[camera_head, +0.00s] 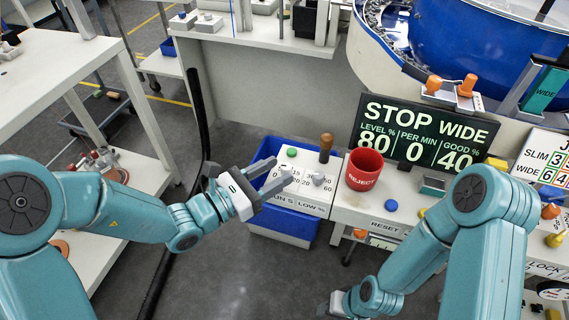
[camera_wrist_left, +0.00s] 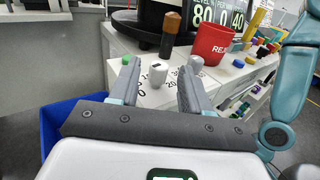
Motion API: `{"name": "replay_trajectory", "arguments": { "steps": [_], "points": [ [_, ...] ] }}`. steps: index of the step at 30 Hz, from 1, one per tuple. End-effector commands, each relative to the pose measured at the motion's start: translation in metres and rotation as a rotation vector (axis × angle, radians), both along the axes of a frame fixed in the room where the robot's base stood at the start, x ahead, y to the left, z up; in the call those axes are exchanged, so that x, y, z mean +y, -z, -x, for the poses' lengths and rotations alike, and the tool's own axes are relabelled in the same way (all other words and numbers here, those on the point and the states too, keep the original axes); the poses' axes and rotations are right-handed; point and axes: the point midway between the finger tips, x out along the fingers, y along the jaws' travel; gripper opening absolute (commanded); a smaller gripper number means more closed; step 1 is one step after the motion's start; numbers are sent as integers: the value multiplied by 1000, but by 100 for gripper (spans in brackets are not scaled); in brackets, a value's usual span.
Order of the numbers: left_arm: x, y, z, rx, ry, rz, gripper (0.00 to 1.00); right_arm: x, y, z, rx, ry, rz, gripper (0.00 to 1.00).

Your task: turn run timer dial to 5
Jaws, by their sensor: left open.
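The white control panel (camera_head: 312,204) has two grey-white dials, with the partly hidden lettering "…N S" on its left and "LOW %" on its right. The left, run timer dial (camera_wrist_left: 158,74) shows between my fingers in the left wrist view, with a dark mark on its top. The LOW % dial (camera_head: 318,179) stands to its right. My left gripper (camera_head: 281,174) is open over the panel's left part and hides most of the run dial in the head view. Contact cannot be told. My right gripper (camera_head: 334,306) is low at the bottom edge, partly cut off.
A green button (camera_head: 292,152) and a brown-handled lever (camera_head: 326,148) stand behind the dials. A red reject cup (camera_head: 364,170) is to the right, before the STOP WIDE display (camera_head: 425,133). A blue bin (camera_head: 283,222) sits under the panel.

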Motion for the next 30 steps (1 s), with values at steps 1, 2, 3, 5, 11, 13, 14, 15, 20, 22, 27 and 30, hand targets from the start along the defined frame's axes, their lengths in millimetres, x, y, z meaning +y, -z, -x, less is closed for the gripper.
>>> {"name": "replay_trajectory", "arguments": {
  "steps": [1, 2, 3, 5, 11, 13, 14, 15, 20, 22, 27, 30],
  "points": [
    [-9, 0, -5, -1, 5, 1, 47, 0, -1, 0, 0, 0, 0, 43],
    [-12, 0, -8, -1, 3, 1, 47, 0, -1, 0, 0, 0, 0, 43],
    [-16, 0, -11, -1, 4, 1, 47, 0, -1, 0, 0, 0, 0, 43],
    [-21, 0, -16, 0, 2, 0, 47, 0, -1, 0, 0, 0, 0, 43],
    [-26, 0, -22, 1, 0, 1, 47, 0, -2, 0, 0, 0, 0, 43],
    [-26, 0, -23, 2, 0, 1, 47, 0, -1, 0, 0, 0, 0, 43],
    [-26, 0, -23, 2, 0, 1, 47, 0, -1, 0, 0, 0, 0, 43],
    [-25, 0, -23, 2, -1, 1, 47, 0, -1, 0, 0, 0, 0, 43],
    [-25, 0, -23, 1, -1, 1, 18, 0, -1, 0, 0, 0, 0, 43],
    [-25, 0, -23, 1, 0, 1, 0, 0, -1, 0, 0, 0, 0, 43],
    [-25, 0, -23, 1, 3, 1, 0, 0, -2, 0, 0, 0, 0, 43],
    [-25, 0, -23, 0, 18, 0, 0, 0, -3, 0, 0, 0, 0, 43]
  ]
}}
